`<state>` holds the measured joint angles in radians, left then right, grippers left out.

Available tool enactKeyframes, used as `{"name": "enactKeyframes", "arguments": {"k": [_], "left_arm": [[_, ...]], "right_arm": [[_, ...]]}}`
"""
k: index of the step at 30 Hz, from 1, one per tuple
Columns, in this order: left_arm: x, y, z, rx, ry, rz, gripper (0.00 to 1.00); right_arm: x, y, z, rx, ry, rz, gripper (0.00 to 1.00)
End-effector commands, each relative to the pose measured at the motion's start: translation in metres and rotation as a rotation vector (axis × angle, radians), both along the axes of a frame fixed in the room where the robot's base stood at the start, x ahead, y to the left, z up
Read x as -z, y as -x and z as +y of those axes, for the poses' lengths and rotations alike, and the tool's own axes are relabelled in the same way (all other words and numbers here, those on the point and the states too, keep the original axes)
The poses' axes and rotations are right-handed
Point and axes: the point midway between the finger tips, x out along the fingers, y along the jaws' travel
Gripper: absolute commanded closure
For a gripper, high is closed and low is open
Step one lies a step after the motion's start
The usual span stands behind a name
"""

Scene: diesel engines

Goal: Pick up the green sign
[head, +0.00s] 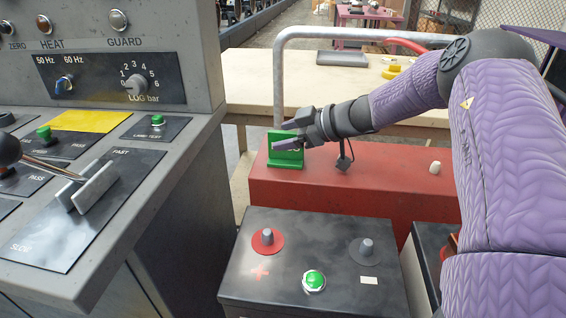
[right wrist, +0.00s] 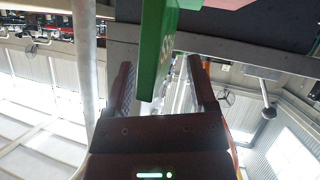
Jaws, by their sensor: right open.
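The green sign (head: 284,150) stands upright on top of the red box, at its left end, in the head view. In the right wrist view the green sign (right wrist: 155,50) comes down from the top edge, and its lower end lies between the two fingers. My right gripper (head: 287,135) reaches in from the right and is at the sign, with part of the sign's face hidden behind the fingers. In the right wrist view my right gripper (right wrist: 165,78) is open, with gaps between the sign and each finger. My left gripper is not in view.
The red box (head: 340,192) has a small white knob (head: 435,167) at right. A grey metal rail (head: 279,80) rises behind the sign. A black battery-like box (head: 310,265) stands in front. A grey control console (head: 150,190) fills the left. A pale table (head: 250,75) is behind.

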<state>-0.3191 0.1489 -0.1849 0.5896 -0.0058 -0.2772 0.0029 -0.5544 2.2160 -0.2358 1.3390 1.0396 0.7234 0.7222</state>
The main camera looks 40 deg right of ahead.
Motion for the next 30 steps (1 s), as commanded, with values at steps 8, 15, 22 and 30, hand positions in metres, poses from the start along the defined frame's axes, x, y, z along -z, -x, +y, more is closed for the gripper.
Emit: {"name": "enactKeyframes", "arguments": {"k": [8, 15, 22, 30], "left_arm": [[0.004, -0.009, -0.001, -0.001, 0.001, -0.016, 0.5], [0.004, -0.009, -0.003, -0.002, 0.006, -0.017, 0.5], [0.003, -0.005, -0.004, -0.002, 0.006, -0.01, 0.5], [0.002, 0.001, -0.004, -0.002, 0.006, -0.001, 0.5]], "right_arm": [[0.0, -0.005, 0.002, 0.001, -0.002, -0.003, 0.3], [0.0, -0.005, 0.002, 0.001, -0.002, -0.003, 0.81], [0.001, -0.005, 0.002, 0.001, -0.002, -0.002, 1.0], [0.002, -0.004, 0.002, 0.001, 0.001, 0.0, 1.0]]}}
